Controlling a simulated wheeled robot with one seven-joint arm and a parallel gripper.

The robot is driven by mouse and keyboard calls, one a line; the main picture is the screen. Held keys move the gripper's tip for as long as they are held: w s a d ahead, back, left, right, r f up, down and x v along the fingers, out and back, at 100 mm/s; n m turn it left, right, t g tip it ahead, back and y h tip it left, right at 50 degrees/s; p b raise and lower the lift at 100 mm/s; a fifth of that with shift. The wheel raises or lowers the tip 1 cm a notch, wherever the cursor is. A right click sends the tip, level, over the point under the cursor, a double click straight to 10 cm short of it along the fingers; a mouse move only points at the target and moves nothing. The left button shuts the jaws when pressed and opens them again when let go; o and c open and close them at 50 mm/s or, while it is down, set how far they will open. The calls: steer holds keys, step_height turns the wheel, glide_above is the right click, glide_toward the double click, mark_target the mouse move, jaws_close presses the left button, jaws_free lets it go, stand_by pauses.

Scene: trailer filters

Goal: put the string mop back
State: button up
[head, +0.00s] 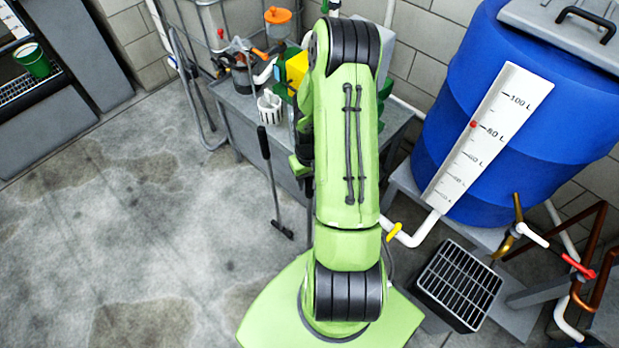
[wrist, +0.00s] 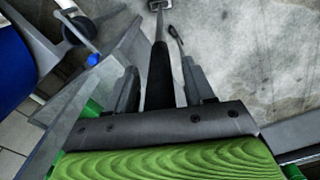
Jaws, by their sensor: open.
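My gripper (wrist: 160,77) is open in the wrist view, with one dark finger on each side. A long tool with a black grip (wrist: 160,80) shows between the fingers. Its thin grey shaft runs down to a foot near the floor. I cannot tell whether the fingers touch the grip. A second thin dark-ended tool (wrist: 177,38) shows just to its right. In the head view a black-gripped pole (head: 264,145) stands beside the grey bench, its dark foot on the floor. My arm mostly hides the gripper there. No mop strands are clearly visible, so I cannot tell which tool is the string mop.
The grey bench (head: 232,112) carries a white slotted cup (head: 270,107) and bottles. A blue drum (head: 515,105) stands at right above a black grated box (head: 459,284). A green can (head: 33,62) sits on the left shelf. The concrete floor (head: 130,220) at left is clear.

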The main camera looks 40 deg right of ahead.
step_height(320, 180, up, 12)
steer(key=p, duration=0.3)
steer(key=a+r+n+t+h, duration=0.1)
steer(key=a+r, duration=0.4)
steer(key=r, duration=0.3)
steer(key=a+r+n+t, duration=0.1)
steer(key=a+r, duration=0.5)
steer(key=r, duration=0.2)
steer(key=s+a+r+n+t+y, duration=0.1)
steer(key=s+a+r+n+t, duration=0.1)
steer(key=s+a+r, duration=0.5)
steer(key=s+a+t, duration=0.1)
steer(key=s+a, duration=0.1)
steer(key=s, duration=0.2)
steer(key=shift+t, duration=0.3)
steer(key=shift+r+p, duration=0.95)
steer(key=shift+p, duration=0.05)
